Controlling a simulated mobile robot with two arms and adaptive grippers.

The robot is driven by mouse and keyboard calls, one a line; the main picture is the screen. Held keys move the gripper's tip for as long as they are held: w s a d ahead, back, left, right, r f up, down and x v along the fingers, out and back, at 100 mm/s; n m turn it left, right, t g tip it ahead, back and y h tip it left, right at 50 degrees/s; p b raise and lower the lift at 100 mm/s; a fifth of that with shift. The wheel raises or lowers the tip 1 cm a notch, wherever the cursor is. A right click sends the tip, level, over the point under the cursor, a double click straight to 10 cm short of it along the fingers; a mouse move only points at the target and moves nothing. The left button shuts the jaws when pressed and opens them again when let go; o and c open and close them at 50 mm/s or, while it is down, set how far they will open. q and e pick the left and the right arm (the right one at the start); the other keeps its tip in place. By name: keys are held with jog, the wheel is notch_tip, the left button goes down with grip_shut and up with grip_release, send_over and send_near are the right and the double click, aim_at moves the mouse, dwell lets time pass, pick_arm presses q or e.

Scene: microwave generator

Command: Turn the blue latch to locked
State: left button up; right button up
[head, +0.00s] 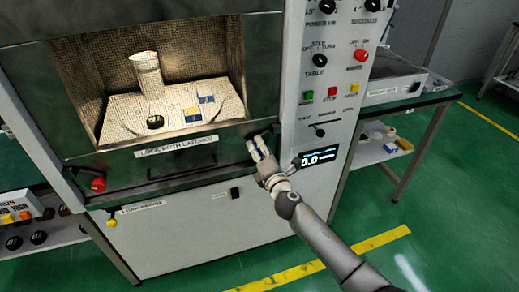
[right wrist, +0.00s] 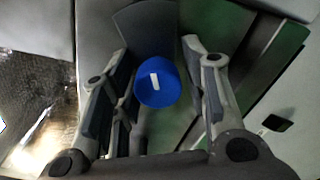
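The blue latch knob (right wrist: 155,85) shows in the right wrist view as a round blue cap with a short white mark, tilted slightly from upright. My right gripper (right wrist: 160,70) is open, with its fingers on either side of the knob and a gap visible on both sides. In the head view my right gripper (head: 258,148) is at the lower right corner of the microwave generator's door (head: 60,138) and hides the blue latch. A red latch knob (head: 98,185) is at the door's lower left. My left gripper is not in view.
A label reading "LOCK BOTH LATCHES" (head: 176,146) is on the door below the window. A control panel (head: 335,75) with buttons and a lit display (head: 318,157) stands just right of my gripper. Side tables flank the machine; green floor is free at the lower right.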

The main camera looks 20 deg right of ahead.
jog(key=shift+o, duration=0.9)
jog(key=shift+f, duration=0.1)
jog(key=s, duration=1.2)
jog(key=shift+d, duration=0.25)
jog(key=w+m, duration=0.3)
jog(key=m, duration=0.2)
jog(key=w+m, duration=0.4)
jog(key=m, duration=0.1)
jog(key=w+m, duration=0.4)
jog(key=m, duration=0.1)
jog(key=shift+w+a+b, duration=0.15)
jog(key=shift+a+b, duration=0.15)
jog(key=shift+b, duration=0.05)
